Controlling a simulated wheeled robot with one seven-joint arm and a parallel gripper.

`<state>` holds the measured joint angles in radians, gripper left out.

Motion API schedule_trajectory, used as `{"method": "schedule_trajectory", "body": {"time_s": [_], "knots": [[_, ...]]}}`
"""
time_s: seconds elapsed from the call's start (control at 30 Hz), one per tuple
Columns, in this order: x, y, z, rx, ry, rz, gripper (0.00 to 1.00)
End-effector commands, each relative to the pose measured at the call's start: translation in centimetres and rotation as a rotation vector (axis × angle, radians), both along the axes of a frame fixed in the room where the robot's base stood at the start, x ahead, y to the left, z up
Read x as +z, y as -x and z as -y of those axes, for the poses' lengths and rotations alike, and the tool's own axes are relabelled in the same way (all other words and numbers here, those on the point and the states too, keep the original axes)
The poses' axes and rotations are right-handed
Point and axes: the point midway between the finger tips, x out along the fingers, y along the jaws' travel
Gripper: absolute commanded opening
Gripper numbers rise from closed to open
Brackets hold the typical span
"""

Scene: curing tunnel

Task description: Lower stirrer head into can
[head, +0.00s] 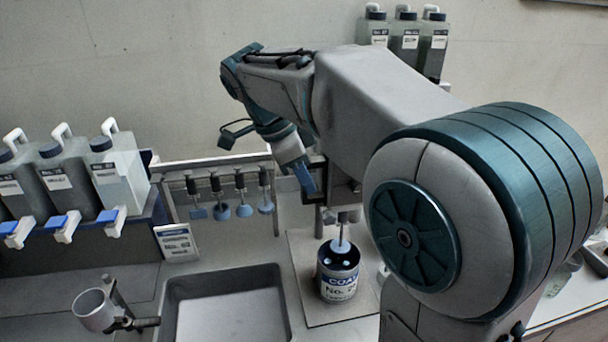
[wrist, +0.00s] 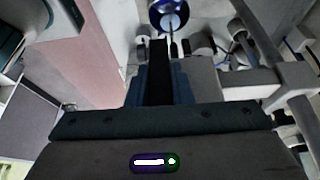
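The can (head: 338,283), labelled "COA" and "No. 2" as far as it shows, stands upright on a pale board. The stirrer head's light blue disc (head: 341,246) hangs on its shaft at the can's mouth; how deep it sits I cannot tell. In the wrist view the can (wrist: 155,14) is at the top edge, with the disc (wrist: 170,21) inside its rim outline. My gripper (head: 307,184) is up and left of the can, beside the stirrer's column. In the wrist view my gripper (wrist: 159,72) has its blue fingers closed against both sides of a dark handle (wrist: 158,58).
A rack (head: 215,165) with several stirrer heads stands left of the column. A dark tray (head: 178,330) lies left of the can. A cup on a holder (head: 95,310) is at front left. Several grey bottles (head: 70,180) stand at left, and more (head: 405,40) at the back.

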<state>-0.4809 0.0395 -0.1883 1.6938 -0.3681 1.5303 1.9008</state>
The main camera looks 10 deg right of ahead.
Motion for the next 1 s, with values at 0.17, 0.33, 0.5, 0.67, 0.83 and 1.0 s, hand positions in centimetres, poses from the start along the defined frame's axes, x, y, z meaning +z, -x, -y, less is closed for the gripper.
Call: {"method": "schedule_trajectory", "body": {"time_s": [0.17,0.33,0.5,0.67,0.83,1.0], "knots": [[-0.3,0.0,0.0,0.000,0.000,0.000,0.00],[-2.0,0.0,0.0,0.000,0.000,-0.001,0.00],[-4.8,0.0,0.0,-0.001,0.001,-0.002,0.00],[-7.3,0.0,0.0,0.000,0.000,-0.001,0.00],[-10.0,0.0,0.0,-0.002,0.001,-0.001,0.00],[-12.7,0.0,0.0,0.000,0.000,-0.001,0.00]]}}
